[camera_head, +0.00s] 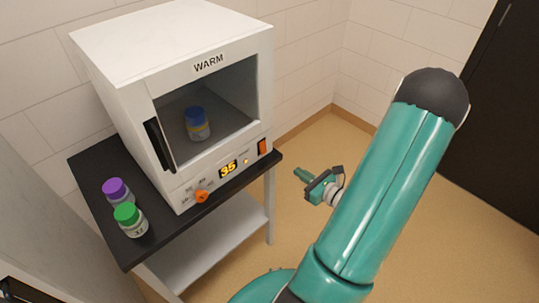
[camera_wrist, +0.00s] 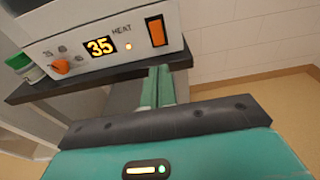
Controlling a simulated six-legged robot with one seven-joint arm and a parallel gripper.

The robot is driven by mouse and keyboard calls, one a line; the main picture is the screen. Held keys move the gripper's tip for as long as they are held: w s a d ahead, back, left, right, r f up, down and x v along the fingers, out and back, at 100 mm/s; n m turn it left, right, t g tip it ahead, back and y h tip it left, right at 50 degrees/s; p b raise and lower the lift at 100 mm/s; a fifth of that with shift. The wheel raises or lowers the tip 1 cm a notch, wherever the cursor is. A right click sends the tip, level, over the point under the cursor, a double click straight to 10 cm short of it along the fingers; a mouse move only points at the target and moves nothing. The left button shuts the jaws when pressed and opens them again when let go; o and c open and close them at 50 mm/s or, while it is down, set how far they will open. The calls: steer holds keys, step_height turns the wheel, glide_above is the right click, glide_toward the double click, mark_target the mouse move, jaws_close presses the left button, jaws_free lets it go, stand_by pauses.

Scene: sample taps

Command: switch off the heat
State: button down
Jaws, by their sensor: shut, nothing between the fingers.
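A white warming cabinet (camera_head: 170,40) marked WARM stands on the black tabletop. Its front panel has an orange rocker switch (camera_head: 262,147) at the right end; it also shows in the wrist view (camera_wrist: 156,30). Left of it, an amber lamp (camera_wrist: 128,46) glows under the word HEAT, and the display (camera_wrist: 100,46) reads 35. An orange knob (camera_head: 201,196) sits at the panel's left. My gripper (camera_head: 298,174) is shut and empty, in front of the cabinet to the right. In the wrist view its fingertips (camera_wrist: 160,70) appear below the switch, apparently not touching it.
A purple-lidded jar (camera_head: 117,191) and a green-lidded jar (camera_head: 130,219) stand on the table (camera_head: 88,170) left of the cabinet. A blue-lidded jar (camera_head: 197,124) is inside the cabinet. A black door handle (camera_head: 158,145) projects at its left. Open floor lies to the right.

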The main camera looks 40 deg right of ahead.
mark_target(265, 151)
steer(key=w, duration=0.4)
steer(key=w+f, duration=0.1)
steer(key=w, duration=0.4)
steer(key=w+f, duration=0.1)
steer(key=w, duration=0.4)
steer(key=shift+a, duration=0.2)
